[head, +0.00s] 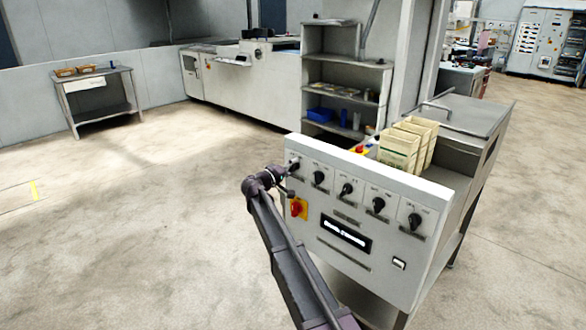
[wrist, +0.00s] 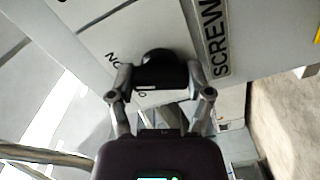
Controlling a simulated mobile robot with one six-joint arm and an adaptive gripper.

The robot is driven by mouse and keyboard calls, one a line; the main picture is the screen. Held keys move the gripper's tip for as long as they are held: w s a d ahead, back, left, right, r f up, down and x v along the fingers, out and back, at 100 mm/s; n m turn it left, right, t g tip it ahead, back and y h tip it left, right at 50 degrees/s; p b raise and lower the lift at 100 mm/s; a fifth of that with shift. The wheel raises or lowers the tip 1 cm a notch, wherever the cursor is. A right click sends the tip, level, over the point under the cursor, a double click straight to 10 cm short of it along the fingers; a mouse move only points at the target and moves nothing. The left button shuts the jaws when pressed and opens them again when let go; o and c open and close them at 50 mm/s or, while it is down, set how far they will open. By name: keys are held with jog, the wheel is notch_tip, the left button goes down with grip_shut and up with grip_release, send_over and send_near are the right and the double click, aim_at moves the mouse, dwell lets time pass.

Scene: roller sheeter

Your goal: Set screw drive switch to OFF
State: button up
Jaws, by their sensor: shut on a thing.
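The screw drive switch is a black rotary knob (wrist: 158,60) on a white panel in the wrist view. A label strip reading "SCREW" (wrist: 214,40), partly cut off, lies beside it, and small lettering shows on its other side. My gripper (wrist: 160,78) is shut on the knob, one finger on each side. In the head view my gripper (head: 286,172) is at the leftmost knob of the row on the white control panel (head: 385,265). The gripper partly hides this knob, so I cannot tell its exact setting.
Several more black knobs, such as the neighbouring one (head: 318,178), run to the right. A red and yellow switch (head: 298,208) sits close below my gripper. A dark display (head: 346,232) is lower on the panel. Beige bins (head: 400,147) stand behind it.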

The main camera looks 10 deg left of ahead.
jog(key=n, duration=0.8)
jog(key=shift+n, duration=0.3)
dwell(0.5)
jog(key=o, duration=1.1)
jog(key=shift+o, duration=0.2)
jog(key=v, duration=1.2)
